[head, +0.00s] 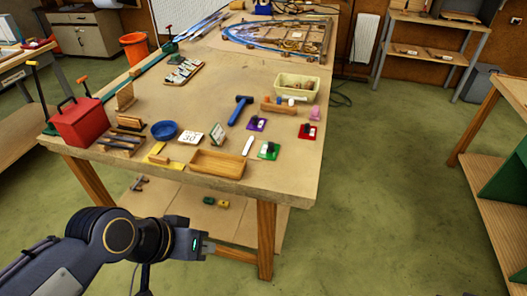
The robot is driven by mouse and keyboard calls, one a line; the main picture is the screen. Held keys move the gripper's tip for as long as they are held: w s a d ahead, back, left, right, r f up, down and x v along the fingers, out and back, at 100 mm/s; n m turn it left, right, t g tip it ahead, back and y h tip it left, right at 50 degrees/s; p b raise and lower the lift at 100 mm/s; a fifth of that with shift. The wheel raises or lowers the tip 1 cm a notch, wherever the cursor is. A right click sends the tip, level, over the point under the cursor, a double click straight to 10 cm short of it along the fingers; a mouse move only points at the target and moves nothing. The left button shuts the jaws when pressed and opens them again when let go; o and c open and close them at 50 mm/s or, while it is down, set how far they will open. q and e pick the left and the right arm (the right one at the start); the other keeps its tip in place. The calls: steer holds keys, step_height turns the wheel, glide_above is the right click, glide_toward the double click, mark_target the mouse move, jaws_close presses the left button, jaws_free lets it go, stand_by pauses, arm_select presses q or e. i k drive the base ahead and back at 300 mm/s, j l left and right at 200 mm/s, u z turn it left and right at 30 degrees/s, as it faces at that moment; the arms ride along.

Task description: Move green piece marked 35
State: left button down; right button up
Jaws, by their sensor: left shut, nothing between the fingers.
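A green piece (268,151) lies flat near the front right of the workbench (225,95). It has a white label and a dark thing on top; its number is too small to read. My left gripper (211,248) is low in front of the bench, below the top's front edge and well apart from the green piece. It is shut and empty. My right gripper is out of view.
A purple piece (257,124) and a red piece (308,131) lie near the green one. A wooden tray (217,172) is at the front edge, with a white stick (247,145), hammer (239,109), blue bowl (165,131) and standing cards close by. A leaded panel (290,40) lies at the far end.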

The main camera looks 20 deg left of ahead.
mark_target(268, 150)
steer(key=l+u, duration=0.1)
steer(key=u, duration=1.85)
steer(key=i+l, duration=0.1)
steer(key=l, duration=0.7)
steer(key=i+l, duration=0.15)
steer(key=l, duration=0.65)
steer(key=i+l, duration=0.1)
steer(key=l, duration=0.7)
steer(key=i+l+u, duration=0.1)
steer(key=l, duration=0.7)
steer(key=i+l, duration=0.1)
steer(key=l, duration=0.75)
